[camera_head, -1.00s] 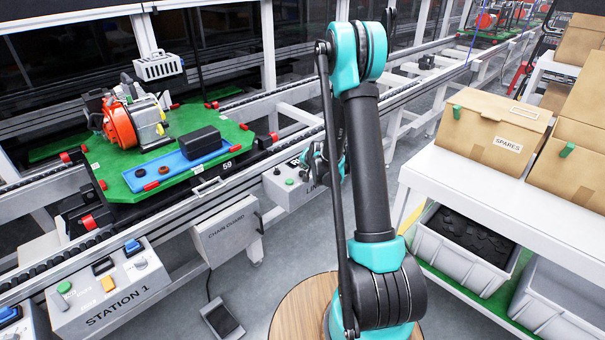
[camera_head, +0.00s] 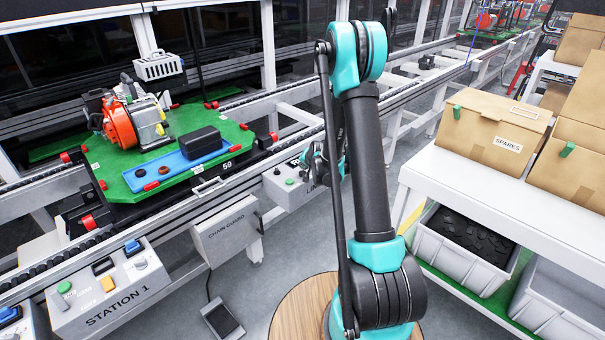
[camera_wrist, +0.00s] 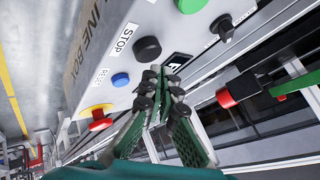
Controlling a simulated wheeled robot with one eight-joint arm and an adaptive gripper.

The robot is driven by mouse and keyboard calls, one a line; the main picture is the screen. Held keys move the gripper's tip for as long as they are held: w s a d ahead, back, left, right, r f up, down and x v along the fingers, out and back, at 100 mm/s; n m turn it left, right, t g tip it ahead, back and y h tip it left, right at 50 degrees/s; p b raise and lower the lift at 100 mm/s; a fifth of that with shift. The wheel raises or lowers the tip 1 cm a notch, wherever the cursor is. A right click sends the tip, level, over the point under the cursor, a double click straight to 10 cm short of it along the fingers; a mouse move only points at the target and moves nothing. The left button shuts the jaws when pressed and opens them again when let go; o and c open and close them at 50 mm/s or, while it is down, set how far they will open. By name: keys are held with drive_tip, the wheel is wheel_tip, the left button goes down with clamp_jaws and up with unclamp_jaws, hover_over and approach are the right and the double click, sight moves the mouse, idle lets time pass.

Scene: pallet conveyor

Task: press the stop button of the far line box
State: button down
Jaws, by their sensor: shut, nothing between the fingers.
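The line box (camera_head: 290,190) is a light grey box at the rail, partly hidden behind my arm in the head view. In the wrist view its panel (camera_wrist: 88,70) carries a black round button (camera_wrist: 147,48) beside the STOP label. A blue button (camera_wrist: 120,79) sits by the RESET label, a green button (camera_wrist: 190,5) lies on the other side, and a black selector knob (camera_wrist: 222,27) is further right. My gripper (camera_wrist: 158,76) is shut and empty. Its fingertips appear just below the black button in the picture; I cannot tell whether they touch the panel.
A red and yellow mushroom button (camera_wrist: 97,117) is at the box's lower end. The Station 1 box (camera_head: 110,290) and chain guard (camera_head: 227,230) stand at left. A pallet (camera_head: 115,178) with a motor sits on the conveyor. A shelf (camera_head: 450,180) with cartons is at right.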

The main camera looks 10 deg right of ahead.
sight(303, 173)
drive_tip(key=shift+f, duration=0.1)
drive_tip(key=shift+f, duration=0.3)
drive_tip(key=shift+f, duration=0.55)
idle(0.8)
drive_tip(key=shift+r, duration=0.95)
drive_tip(key=shift+r, duration=2.55)
